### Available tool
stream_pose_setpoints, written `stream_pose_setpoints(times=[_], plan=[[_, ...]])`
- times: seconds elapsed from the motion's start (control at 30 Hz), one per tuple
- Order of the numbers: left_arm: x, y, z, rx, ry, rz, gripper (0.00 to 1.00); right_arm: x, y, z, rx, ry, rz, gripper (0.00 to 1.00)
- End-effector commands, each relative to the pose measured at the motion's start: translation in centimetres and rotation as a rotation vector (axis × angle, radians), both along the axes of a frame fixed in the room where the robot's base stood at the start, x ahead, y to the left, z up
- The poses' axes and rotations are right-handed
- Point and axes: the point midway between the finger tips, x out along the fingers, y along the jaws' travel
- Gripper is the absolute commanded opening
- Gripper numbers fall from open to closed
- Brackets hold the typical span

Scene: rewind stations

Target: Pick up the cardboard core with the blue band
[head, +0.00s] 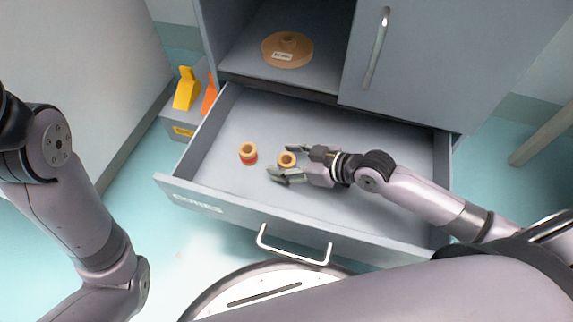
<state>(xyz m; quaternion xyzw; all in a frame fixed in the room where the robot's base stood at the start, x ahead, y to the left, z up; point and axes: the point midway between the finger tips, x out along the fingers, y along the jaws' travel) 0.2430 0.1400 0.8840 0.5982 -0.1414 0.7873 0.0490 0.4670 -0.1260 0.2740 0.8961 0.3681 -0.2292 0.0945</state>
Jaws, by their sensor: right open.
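A tan round spool (287,50) with a white label lies on the cabinet shelf behind the drawer. A grey bin (179,117) with yellow and orange pieces stands left of the drawer. The drawer handle (293,255) faces me. The drawer's right part is clear of cores.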

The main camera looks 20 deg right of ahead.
Motion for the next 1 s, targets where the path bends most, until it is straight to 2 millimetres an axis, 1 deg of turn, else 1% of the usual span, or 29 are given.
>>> stream_pose_setpoints(times=[0.1, 0.13, 0.73, 1.0], plan=[[0.01, 0.0, 0.05, 0.0, 0.001, 0.0, 0.68, -0.01, -0.01, 0.05, 0.0, 0.0, 0.0, 0.59], [0.01, 0.0, 0.04, 0.0, 0.001, 0.0, 0.68, -0.02, -0.01, 0.06, 0.0, 0.0, 0.0, 0.58], [0.01, -0.02, 0.03, 0.0, 0.0, -0.001, 0.68, -0.04, -0.02, 0.05, 0.0, 0.0, 0.0, 0.18], [0.01, -0.01, 0.11, 0.0, 0.0, -0.001, 0.68, -0.04, -0.02, 0.15, 0.0, 0.0, 0.0, 0.17]])
